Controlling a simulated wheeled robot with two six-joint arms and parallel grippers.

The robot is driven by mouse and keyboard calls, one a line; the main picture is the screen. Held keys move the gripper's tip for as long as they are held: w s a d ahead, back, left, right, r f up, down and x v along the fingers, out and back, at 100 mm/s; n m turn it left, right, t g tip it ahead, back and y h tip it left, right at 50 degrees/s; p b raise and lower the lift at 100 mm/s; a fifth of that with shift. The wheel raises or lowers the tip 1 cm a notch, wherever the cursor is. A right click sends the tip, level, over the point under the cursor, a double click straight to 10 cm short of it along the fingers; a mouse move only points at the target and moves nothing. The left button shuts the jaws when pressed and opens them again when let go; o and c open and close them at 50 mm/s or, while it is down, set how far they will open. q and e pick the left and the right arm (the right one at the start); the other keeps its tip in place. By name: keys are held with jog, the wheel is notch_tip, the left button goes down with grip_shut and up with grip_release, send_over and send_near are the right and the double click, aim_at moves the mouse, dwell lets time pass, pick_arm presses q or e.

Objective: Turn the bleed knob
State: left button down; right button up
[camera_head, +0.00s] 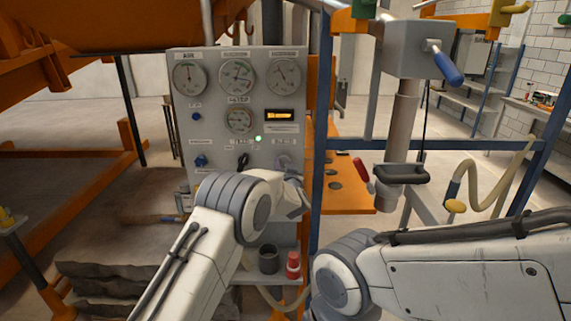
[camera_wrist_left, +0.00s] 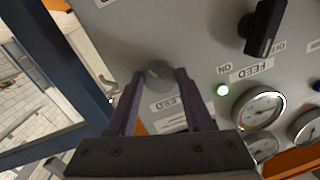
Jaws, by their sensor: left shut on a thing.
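The bleed knob (camera_wrist_left: 158,73) is a small grey round knob on the grey control panel (camera_wrist_left: 205,50). In the left wrist view it sits between the two dark fingers of my left gripper (camera_wrist_left: 160,78), which are shut on it from both sides. A label partly reading "LEED" lies beside it. In the head view my left gripper (camera_head: 290,178) is at the panel's lower right, and my own arm partly hides that area. My right arm shows at the lower right of the head view, but its gripper does not show.
A black switch knob (camera_wrist_left: 265,27), a lit green lamp (camera_wrist_left: 222,90) and several gauges (camera_head: 238,75) are on the same panel. A blue post (camera_head: 322,130) stands just right of it. A red-capped bottle (camera_head: 293,265) and dark cup (camera_head: 268,260) stand below.

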pick_arm(q)
jog(key=m, duration=0.6)
jog(key=shift+f, duration=0.3)
jog(key=m+t, duration=0.1)
jog(key=m, duration=0.5)
jog(key=shift+a+m+b, duration=0.1)
jog(key=shift+m+b, duration=0.25)
jog(key=shift+m, duration=0.05)
jog(key=shift+c, duration=1.4)
grip_release()
jog(key=shift+r, duration=0.1)
